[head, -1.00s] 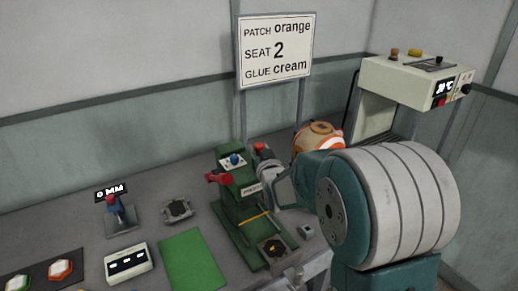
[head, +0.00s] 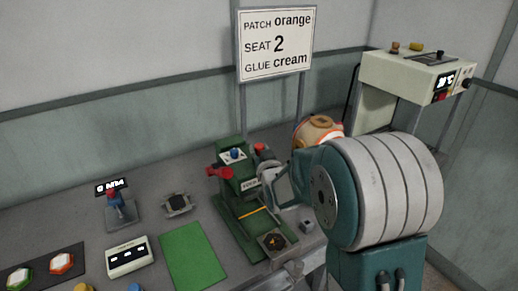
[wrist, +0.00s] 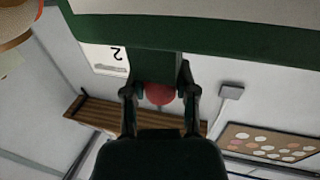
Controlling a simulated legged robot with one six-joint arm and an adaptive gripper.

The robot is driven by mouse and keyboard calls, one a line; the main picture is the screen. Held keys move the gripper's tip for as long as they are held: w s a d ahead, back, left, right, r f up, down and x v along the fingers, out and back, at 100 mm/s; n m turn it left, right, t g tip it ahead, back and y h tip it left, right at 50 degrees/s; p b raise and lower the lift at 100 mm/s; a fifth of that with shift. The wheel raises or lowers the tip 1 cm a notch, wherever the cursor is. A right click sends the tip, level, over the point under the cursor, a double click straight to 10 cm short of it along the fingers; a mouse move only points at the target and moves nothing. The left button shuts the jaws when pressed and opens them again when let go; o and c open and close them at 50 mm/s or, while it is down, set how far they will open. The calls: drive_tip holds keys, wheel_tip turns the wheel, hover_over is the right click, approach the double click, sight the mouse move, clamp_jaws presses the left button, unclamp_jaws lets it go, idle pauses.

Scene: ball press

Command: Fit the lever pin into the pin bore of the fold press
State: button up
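The green fold press (head: 249,210) stands upright on the bench in the head view. It has a blue knob on top and a red part (head: 219,172) on its left. My gripper (head: 270,158) is at the right of its upper part, largely hidden by my arm. A small red tip (head: 259,147) shows by the fingers. In the wrist view my gripper's fingers (wrist: 159,88) stand apart, with a round red end (wrist: 160,93) between them and green surfaces (wrist: 155,65) just beyond. I cannot tell whether the fingers touch the red end. The pin bore does not show.
An orange-and-white ball (head: 318,130) sits behind my gripper. A sign (head: 276,45) stands at the back, and a cream machine (head: 415,75) is at the right. A green mat (head: 194,257) and a display box (head: 130,260) lie left of the press.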

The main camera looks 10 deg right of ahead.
drive_tip(key=o, duration=0.4)
drive_tip(key=s, duration=1.2)
drive_tip(key=shift+d, duration=0.2)
